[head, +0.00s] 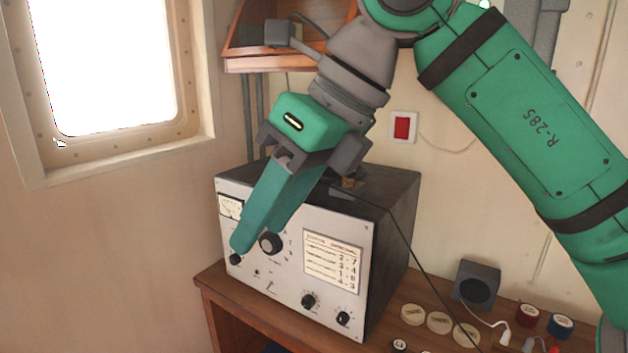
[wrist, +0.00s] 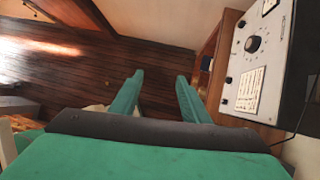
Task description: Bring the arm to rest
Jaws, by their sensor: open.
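My green arm comes in from the upper right in the head view. My gripper (head: 262,225) hangs tilted down in front of the grey radio set (head: 390,215), hiding part of its front panel. In the wrist view my gripper (wrist: 158,80) shows its two green fingers apart with nothing between them. Below them is the dark wooden floor (wrist: 80,65). The radio set stands to the right of the fingers there (wrist: 287,80). From the head view I cannot tell how far the fingertips are from the panel.
The radio stands on a wooden desk (head: 225,290). Round labelled discs (head: 439,322), a small speaker (head: 476,284) and red and blue spools (head: 527,314) lie to its right. A wooden shelf (head: 240,62) is on the wall behind my wrist. A window (head: 105,70) is at left. A dark cable crosses the radio.

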